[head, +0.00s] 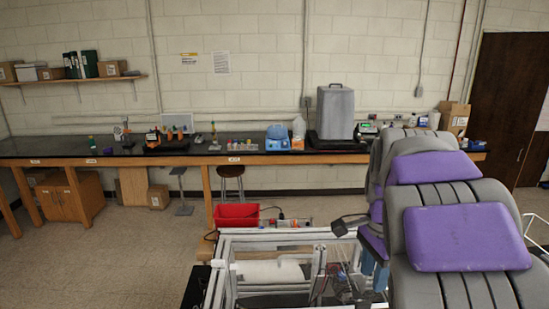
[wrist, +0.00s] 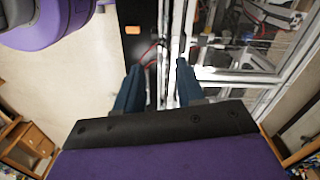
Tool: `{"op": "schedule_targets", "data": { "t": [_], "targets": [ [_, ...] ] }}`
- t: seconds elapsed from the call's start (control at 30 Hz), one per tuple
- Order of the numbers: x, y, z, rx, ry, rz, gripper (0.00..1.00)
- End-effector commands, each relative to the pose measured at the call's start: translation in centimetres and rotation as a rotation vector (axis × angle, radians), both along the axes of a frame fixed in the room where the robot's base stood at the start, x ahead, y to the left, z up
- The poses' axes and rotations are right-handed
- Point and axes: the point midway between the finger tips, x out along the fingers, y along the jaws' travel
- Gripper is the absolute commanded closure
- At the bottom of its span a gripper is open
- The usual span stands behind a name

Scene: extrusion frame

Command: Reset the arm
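My arm, grey with purple pads, fills the right side of the head view and reaches down toward the aluminium extrusion frame (head: 280,236). My gripper (head: 375,272) shows there only as small blue fingers beside the frame's right part. In the wrist view my gripper (wrist: 159,78) has its two dark blue fingers apart, with nothing held between them. Below and beyond the fingers are the frame's silver bars (wrist: 235,75). I cannot tell how far the fingertips are from the bars.
A red bin (head: 236,216) sits at the frame's back left corner. Wires and small parts lie inside the frame. A long black-topped bench (head: 200,160) with lab items runs along the wall. A stool (head: 231,176) stands under it. Floor at the left is open.

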Motion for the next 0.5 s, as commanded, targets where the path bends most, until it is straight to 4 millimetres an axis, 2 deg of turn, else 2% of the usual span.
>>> {"op": "schedule_targets", "data": {
  "t": [0.03,0.27,0.5],
  "targets": [
    [-1.9,0.8,-1.9,0.006,0.007,0.068,0.62],
    [-9.8,3.6,-8.2,0.033,0.042,0.437,0.62],
    [-18.5,6.3,-16.0,0.077,0.081,0.872,0.62]
  ]
}}
